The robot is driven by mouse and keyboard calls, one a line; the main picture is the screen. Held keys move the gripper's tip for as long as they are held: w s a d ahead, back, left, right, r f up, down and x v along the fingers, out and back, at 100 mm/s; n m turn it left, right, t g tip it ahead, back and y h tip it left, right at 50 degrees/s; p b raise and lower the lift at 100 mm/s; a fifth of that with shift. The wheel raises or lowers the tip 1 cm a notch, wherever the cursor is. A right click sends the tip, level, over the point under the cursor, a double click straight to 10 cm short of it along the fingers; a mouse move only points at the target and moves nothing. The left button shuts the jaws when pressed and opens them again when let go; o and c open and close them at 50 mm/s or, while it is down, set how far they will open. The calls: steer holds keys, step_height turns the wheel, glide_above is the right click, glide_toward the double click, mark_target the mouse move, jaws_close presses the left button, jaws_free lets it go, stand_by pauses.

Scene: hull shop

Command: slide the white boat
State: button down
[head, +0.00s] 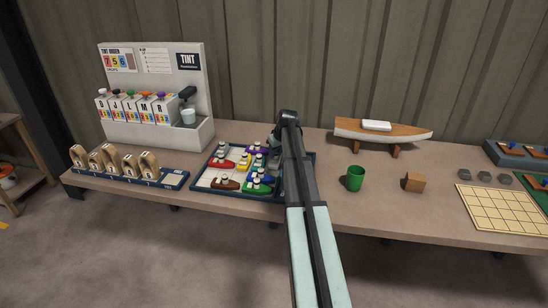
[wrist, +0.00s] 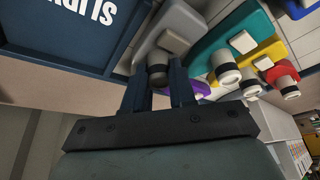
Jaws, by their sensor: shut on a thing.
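My gripper (wrist: 158,92) is shut on the dark-topped funnel of a pale grey-white boat (wrist: 187,20), which I take as the white boat. Its hull and block cabin show in the wrist view, partly in shade. The boat lies low in a dark blue tray, whose lettered side (wrist: 80,50) is beside it.
Other boats crowd the tray: teal (wrist: 210,50), yellow (wrist: 265,52), purple (wrist: 183,88), red (head: 223,164), brown (head: 224,184) and green (head: 256,188) among them. A green cup (head: 355,179) and a wooden cube (head: 414,182) stand right of the tray. A model hull (head: 382,132) stands behind.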

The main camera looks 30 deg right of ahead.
steer(key=shift+w+d, duration=0.95)
steer(key=shift+d, duration=0.05)
steer(key=c, duration=0.9)
jaws_free()
steer(key=v, duration=1.4)
steer(key=shift+f, duration=0.1)
